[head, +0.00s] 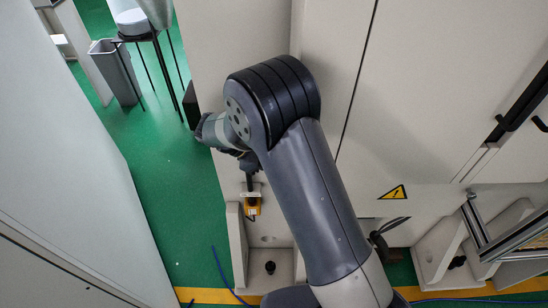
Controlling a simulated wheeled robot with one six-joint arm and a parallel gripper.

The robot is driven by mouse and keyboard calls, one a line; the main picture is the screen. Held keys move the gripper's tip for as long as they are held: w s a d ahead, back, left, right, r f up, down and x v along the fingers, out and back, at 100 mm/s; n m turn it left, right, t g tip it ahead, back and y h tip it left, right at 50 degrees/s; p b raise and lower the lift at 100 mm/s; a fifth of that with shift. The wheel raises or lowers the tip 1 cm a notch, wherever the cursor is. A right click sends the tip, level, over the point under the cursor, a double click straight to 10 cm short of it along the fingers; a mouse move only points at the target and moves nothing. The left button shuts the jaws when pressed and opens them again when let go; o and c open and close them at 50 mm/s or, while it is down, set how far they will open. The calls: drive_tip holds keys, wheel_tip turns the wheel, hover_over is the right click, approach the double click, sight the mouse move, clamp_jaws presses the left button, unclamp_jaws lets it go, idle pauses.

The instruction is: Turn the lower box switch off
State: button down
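A small yellow box switch (253,207) is low on the pale cabinet, just above a light bracket at its foot. Its details are too small to tell its setting. My gripper (250,181) is directly above the switch and points down toward it, close to its top. I cannot tell whether they touch. My own wrist and forearm hide much of the gripper, and its opening cannot be made out.
The pale cabinet (335,150) rises behind my arm, with a yellow warning triangle (393,192) on it. A blue cable (219,270) lies on the green floor (165,180). A grey bin (113,72) and a thin-legged stand (150,37) are at the upper left.

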idle(0.4)
drive_tip(key=c, duration=1.5)
unclamp_jaws()
drive_tip(key=shift+o, duration=0.2)
